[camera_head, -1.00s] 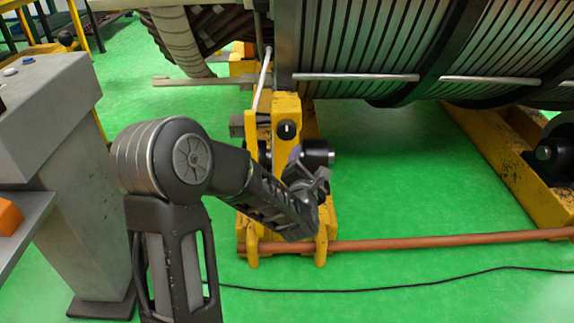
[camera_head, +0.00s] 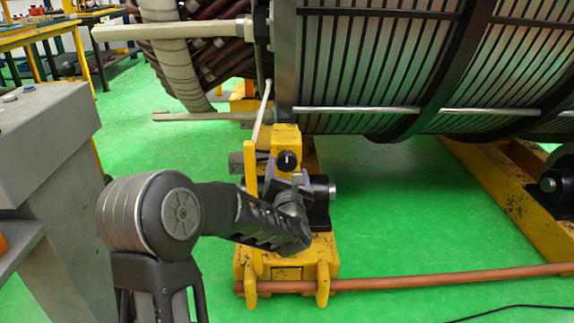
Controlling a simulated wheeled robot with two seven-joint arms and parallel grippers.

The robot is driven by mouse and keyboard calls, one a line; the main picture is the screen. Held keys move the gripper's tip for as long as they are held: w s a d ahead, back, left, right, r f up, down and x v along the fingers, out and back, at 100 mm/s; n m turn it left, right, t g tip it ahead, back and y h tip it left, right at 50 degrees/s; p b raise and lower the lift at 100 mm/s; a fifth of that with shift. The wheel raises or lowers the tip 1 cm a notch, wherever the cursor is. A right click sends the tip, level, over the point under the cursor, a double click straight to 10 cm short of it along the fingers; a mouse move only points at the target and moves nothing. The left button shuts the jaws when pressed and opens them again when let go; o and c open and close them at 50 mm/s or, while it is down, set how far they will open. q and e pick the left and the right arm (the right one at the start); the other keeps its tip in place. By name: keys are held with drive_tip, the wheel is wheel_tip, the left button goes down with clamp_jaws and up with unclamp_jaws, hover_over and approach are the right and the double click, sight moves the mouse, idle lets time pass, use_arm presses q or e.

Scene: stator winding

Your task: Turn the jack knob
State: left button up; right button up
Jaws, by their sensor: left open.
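The black round jack knob (camera_head: 288,161) sits on the upper front of the yellow jack (camera_head: 287,138), with a small pale mark on its face. My left arm comes in from the left, and my left gripper (camera_head: 285,178) is in front of the jack, just below the knob. The gripper is open. Its fingers point up toward the knob, and I cannot tell whether they touch it. The knob's face shows, while the gripper hides part of the jack body below it. My right gripper is not in view.
The large striped stator drum (camera_head: 370,65) fills the upper right, above the jack. A black roller (camera_head: 318,195) stands right of the gripper. A copper-coloured bar (camera_head: 450,279) runs along the floor. A grey console (camera_head: 45,140) stands at left. Green floor is free at centre right.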

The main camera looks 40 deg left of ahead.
sight(287, 164)
use_arm(q)
drive_tip(key=x, duration=0.4)
drive_tip(key=c, duration=1.4)
